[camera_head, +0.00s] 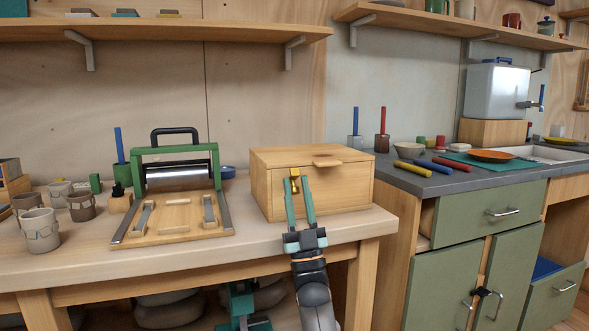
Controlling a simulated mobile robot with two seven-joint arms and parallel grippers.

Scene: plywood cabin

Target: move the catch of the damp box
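The damp box appears to be the wooden box (344,191), which stands on the wooden table with its lid down. A small brass catch (295,186) sits on its front face, left of the middle and near the top. My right gripper (296,184) reaches up to the box front. Its two teal fingers are apart, with the catch between their tips; I cannot tell whether they touch it. My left gripper (243,304) shows only partly, low in front of the table and below its top, and its fingers are unclear.
Left of the box, a green-framed roller press (178,179) stands on a wooden board, with grey cups (37,230) further left. The table's front edge (180,258) lies under my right arm. A grey counter (450,182) with coloured rolls and an orange plate (490,156) adjoins at right.

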